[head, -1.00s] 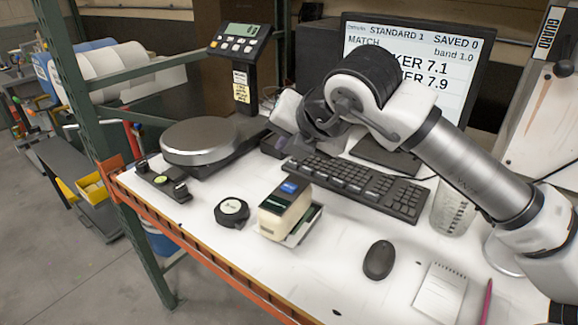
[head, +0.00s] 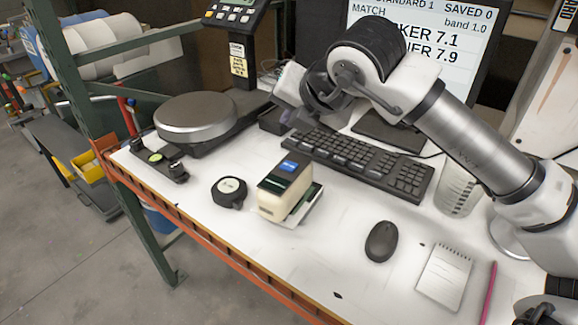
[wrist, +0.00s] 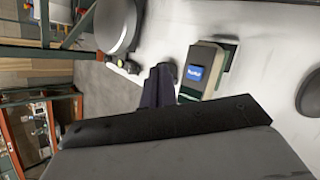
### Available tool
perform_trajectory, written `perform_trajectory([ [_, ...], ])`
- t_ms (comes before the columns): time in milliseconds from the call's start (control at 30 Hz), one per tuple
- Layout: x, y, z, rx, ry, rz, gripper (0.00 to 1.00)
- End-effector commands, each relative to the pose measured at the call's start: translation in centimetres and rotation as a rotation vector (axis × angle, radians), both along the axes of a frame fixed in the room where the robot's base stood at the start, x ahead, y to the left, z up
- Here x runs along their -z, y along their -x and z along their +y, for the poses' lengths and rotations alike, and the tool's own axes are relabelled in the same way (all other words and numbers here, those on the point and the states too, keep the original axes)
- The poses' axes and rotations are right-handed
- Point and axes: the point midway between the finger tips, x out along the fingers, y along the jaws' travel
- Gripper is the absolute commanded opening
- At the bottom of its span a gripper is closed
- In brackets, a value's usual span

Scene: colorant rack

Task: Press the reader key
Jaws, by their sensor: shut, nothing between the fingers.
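The reader (head: 271,204) is a small cream and black box with a blue display (head: 289,167) on its top. It stands on a pale base plate on the white bench, near the front edge. It also shows in the wrist view (wrist: 203,72), where its blue screen faces the camera. I cannot make out its key clearly.
A round black puck (head: 229,192) sits left of the reader. A scale with a round metal plate (head: 195,117) stands farther left. The keyboard (head: 360,165) lies behind, with a monitor (head: 440,60) beyond. A mouse (head: 381,241), notepad (head: 445,277) and pink pencil are right. The orange front edge borders the bench.

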Motion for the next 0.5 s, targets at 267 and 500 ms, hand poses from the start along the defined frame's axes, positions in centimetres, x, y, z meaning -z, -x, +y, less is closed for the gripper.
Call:
perform_trajectory([
  [267, 4.2, 0.0, 0.0, -0.001, -0.002, 0.002, 0.0],
  [500, 7.1, 0.0, 0.0, 0.0, 0.0, 0.0, 0.0],
])
